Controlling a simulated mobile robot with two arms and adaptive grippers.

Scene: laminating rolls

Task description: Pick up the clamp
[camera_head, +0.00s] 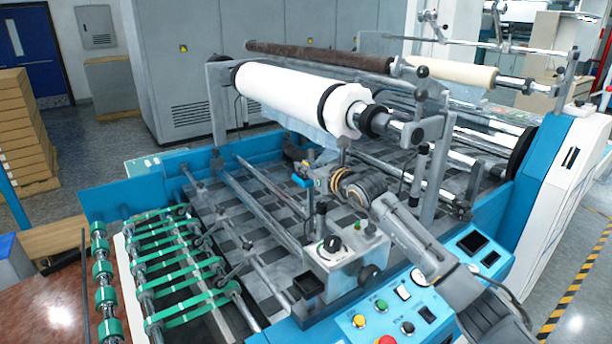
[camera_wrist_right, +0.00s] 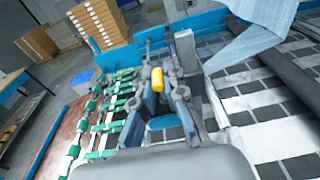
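My right gripper (camera_head: 316,178) reaches in from the lower right over the checkered machine bed, below the white roll. In the right wrist view, the two fingers of this gripper (camera_wrist_right: 166,88) point away from the camera, with a small yellow piece (camera_wrist_right: 157,80) between their tips. A small blue piece (camera_head: 301,182) shows at the fingertips in the head view. These pieces look like parts of the clamp, but its full shape is hidden by the fingers. I cannot tell whether the fingers press on it. My left gripper is out of view.
The white roll (camera_head: 290,95) on its shaft hangs above and behind the gripper. A control box with a knob (camera_head: 340,255) stands close below the arm. Green-banded rollers (camera_head: 180,265) lie to the left. A button panel (camera_head: 400,310) is at the front.

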